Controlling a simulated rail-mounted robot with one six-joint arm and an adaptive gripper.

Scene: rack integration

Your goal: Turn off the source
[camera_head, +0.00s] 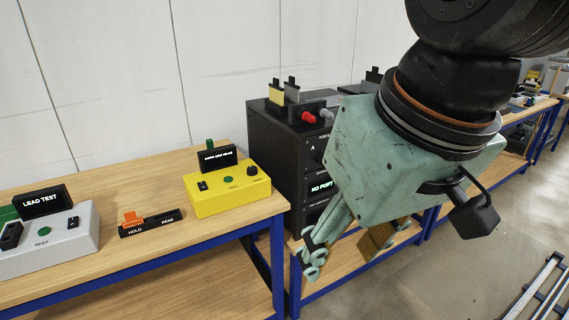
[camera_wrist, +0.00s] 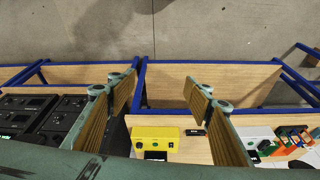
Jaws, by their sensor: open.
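A yellow box (camera_head: 234,191) stands on the wooden bench. It has a black switch (camera_head: 202,186), a green button (camera_head: 228,180), a black knob (camera_head: 252,171) and a raised black display (camera_head: 217,158) with lettering too small to read. I cannot tell for sure that this is the source. The box also shows in the wrist view (camera_wrist: 150,134), low and between my fingers. My gripper (camera_head: 345,254) is open and empty, to the right of the yellow box and in front of the black cabinet, apart from the box. Its fingers (camera_wrist: 160,85) are spread wide in the wrist view.
A black cabinet (camera_head: 270,148), partly hidden by my gripper, has a screen starting "NO PORT" and red and grey connectors on top. A HOLD/PASS strip (camera_head: 152,226) with an orange piece and a grey "LEAD TEST" box (camera_head: 75,238) stand left. A blue bench frame (camera_head: 240,226) edges the front.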

